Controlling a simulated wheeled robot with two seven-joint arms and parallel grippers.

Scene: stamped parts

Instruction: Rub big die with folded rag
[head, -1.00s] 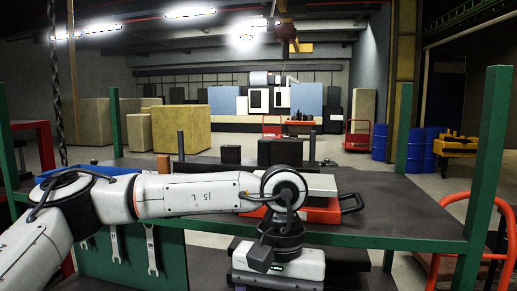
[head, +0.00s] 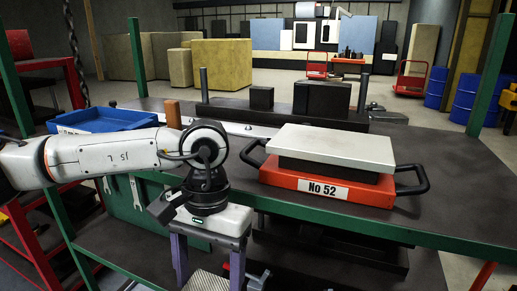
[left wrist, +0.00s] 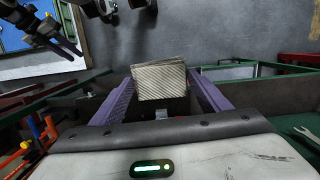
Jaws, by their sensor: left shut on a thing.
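My left gripper (head: 207,265) points down in front of the bench's front edge, left of the orange-based unit. Its purple fingers are shut on a folded rag (left wrist: 160,82), grey with fine stripes; the rag's top also shows at the bottom of the head view (head: 205,283). An orange base marked "No 52" (head: 375,193) with black side handles carries a dark block and a pale plate (head: 330,146). Behind it stand a larger dark block (head: 322,98) and a smaller one (head: 262,98). I cannot tell for certain which is the big die.
A blue tray (head: 95,120) lies at the bench's left end, with a small orange-brown block (head: 173,113) near it. Green posts (head: 492,75) rise at the bench's corners. Bare dark bench top (head: 450,180) lies right of the orange base.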

